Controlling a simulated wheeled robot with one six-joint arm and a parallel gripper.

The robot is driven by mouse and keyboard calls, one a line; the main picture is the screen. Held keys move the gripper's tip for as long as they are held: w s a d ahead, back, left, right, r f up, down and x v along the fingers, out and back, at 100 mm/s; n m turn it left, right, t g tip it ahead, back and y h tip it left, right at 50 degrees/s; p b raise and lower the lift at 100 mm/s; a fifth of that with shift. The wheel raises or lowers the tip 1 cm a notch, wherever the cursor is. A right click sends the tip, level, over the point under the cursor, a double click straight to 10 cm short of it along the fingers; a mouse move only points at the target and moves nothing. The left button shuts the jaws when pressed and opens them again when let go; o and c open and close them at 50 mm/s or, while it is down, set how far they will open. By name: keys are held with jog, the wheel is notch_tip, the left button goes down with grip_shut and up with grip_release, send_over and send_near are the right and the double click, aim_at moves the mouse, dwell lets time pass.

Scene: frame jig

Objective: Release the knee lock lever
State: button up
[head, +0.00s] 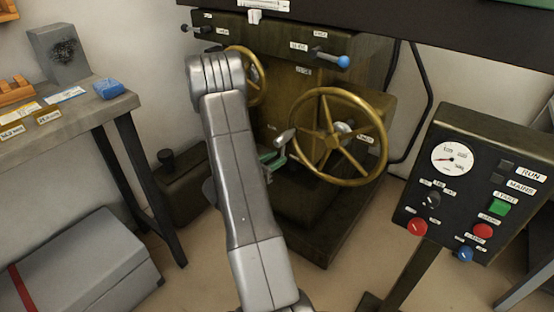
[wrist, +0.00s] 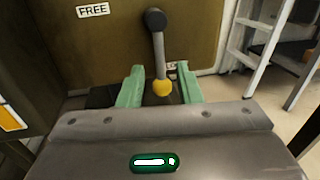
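In the wrist view a lever (wrist: 158,55) stands against the olive machine face, with a grey rod, a black round end at the top and a yellow ball at the lower end. A FREE label (wrist: 93,10) is to its upper left. My gripper (wrist: 160,90) is open, with one green finger on each side of the yellow ball and a gap on both sides. I cannot tell how deep the ball lies between the fingers. In the head view my gripper (head: 272,160) is low at the machine front, partly behind my arm; the yellow ball cannot be made out there.
A brass handwheel (head: 338,135) is close to the right of my gripper. A second handwheel (head: 258,75) is behind my arm. A blue-knobbed lever (head: 330,60) is higher up. A control panel (head: 470,185) stands right; a workbench (head: 70,130) and grey case (head: 80,270) are left.

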jog(key=shift+w+d, duration=0.4)
jog(key=shift+d, duration=0.1)
grip_shut()
